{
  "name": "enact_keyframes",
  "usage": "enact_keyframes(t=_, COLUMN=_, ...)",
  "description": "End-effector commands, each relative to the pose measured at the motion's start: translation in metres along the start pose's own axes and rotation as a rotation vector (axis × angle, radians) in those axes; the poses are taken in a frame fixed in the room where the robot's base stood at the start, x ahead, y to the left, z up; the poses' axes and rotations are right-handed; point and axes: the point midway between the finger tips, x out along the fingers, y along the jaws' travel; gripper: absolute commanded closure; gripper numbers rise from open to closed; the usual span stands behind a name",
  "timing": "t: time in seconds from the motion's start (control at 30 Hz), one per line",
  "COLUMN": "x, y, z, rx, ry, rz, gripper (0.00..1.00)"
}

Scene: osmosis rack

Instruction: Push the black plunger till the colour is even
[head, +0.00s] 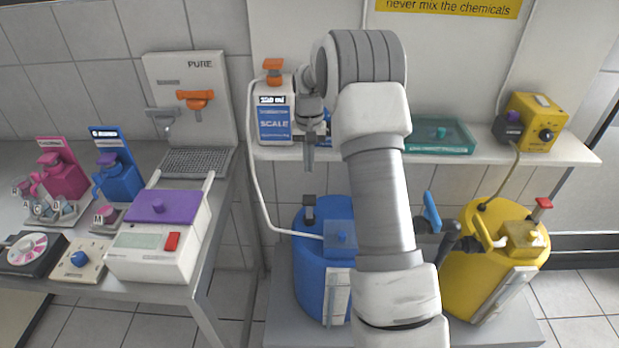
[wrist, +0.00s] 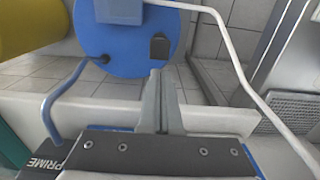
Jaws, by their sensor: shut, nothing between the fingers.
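My gripper (head: 309,160) points down in front of the wall shelf, its two fingers together and empty. My gripper is apart from that knob. Any changing colour cannot be made out.
The white scale box (head: 275,108) stands on the shelf (head: 470,150), left of my gripper. A green tray (head: 440,137) is right of my arm. Below are the blue drum (head: 312,262) and yellow drum (head: 470,275). A bench with bottles is at left.

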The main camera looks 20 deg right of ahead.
Motion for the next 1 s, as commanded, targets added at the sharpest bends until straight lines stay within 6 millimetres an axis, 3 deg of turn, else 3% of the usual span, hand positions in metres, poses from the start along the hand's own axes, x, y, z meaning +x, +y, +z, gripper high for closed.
enact_keyframes(t=0.03, x=-0.015, y=0.001, z=0.001, rx=0.0, ry=-0.003, rz=0.001, gripper=1.0)
enact_keyframes(t=0.33, x=-0.036, y=0.003, z=0.005, rx=0.0, ry=-0.006, rz=0.001, gripper=1.0)
enact_keyframes(t=1.0, x=-0.036, y=0.004, z=0.006, rx=0.001, ry=-0.005, rz=0.001, gripper=1.0)
